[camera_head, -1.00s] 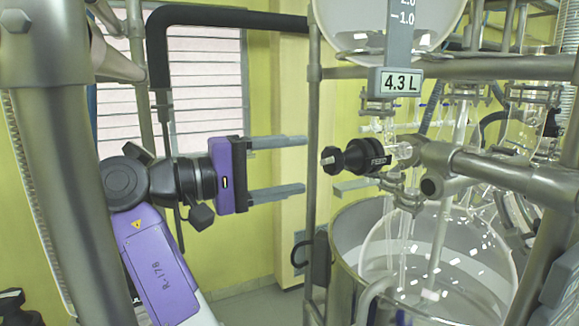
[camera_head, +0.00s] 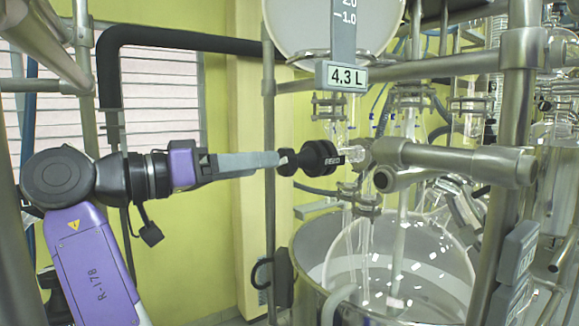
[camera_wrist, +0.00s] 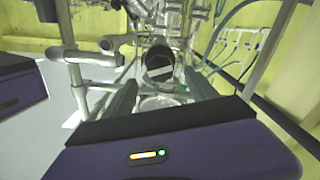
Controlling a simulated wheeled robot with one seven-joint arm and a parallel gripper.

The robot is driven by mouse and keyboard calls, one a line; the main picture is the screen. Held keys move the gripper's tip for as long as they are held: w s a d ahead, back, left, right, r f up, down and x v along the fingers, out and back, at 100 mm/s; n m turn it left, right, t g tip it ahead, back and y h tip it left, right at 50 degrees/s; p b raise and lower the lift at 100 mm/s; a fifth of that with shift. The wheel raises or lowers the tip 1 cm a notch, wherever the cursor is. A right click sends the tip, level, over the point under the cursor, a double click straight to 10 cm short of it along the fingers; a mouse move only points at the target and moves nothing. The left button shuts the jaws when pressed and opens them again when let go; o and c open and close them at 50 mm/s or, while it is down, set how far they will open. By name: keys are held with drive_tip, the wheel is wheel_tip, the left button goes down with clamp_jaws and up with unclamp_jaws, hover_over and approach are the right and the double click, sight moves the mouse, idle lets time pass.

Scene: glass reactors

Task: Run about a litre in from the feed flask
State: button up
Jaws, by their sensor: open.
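The feed flask (camera_head: 300,25) is the clear round vessel at the top of the head view. A scale in front of it carries a display (camera_head: 341,75) reading 4.3 L. Below it is the black feed valve knob (camera_head: 316,158), marked FEED, with its handle pointing left. My gripper (camera_head: 276,160) is open, its fingertips at the knob's left end. In the wrist view the knob (camera_wrist: 158,62) lies ahead between the fingers; I cannot tell whether they touch it. The glass reactor vessel (camera_head: 440,262) sits lower right.
A metal pot (camera_head: 312,245) surrounds the reactor's lower part. A steel post (camera_head: 268,200) stands just left of the knob, close to my fingers. Horizontal steel rails (camera_head: 450,157) run to the right. The yellow wall side at left is fairly open.

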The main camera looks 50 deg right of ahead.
sight(290, 161)
drive_tip(key=shift+m, duration=0.5)
drive_tip(key=shift+p+x, duration=1.15)
drive_tip(key=shift+x, duration=2.75)
drive_tip(key=c, duration=1.4)
